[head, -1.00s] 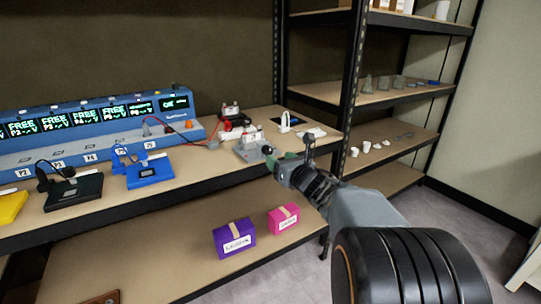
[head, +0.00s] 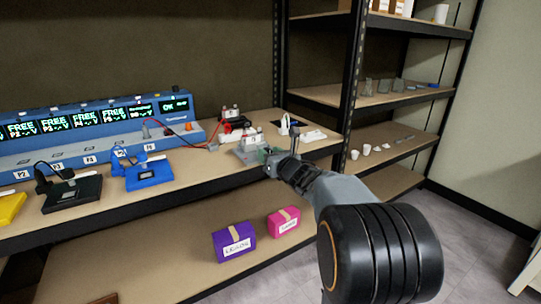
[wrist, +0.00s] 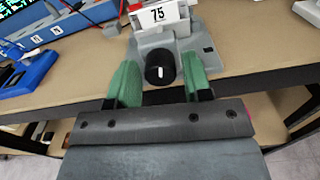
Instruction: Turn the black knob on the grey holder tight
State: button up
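The grey holder (wrist: 184,48) sits at the front edge of the bench in the wrist view, with a white label reading 75 at its back. It also shows in the head view (head: 246,155). The black knob (wrist: 160,67) with a white mark is on its near face. My gripper (wrist: 162,83) is open, its two green fingers on either side of the knob and slightly nearer to me. I see gaps between the fingers and the knob. In the head view my gripper (head: 272,160) is at the holder's front, and the knob is hidden there.
A blue panel with displays (head: 90,130) runs along the bench back. A blue holder (head: 149,175) and a black holder (head: 72,192) stand to the left. Purple (head: 234,241) and pink (head: 284,221) boxes sit on the lower shelf.

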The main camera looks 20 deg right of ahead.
jog(key=c, duration=0.7)
jog(key=shift+o, duration=0.2)
jog(key=shift+m, duration=0.3)
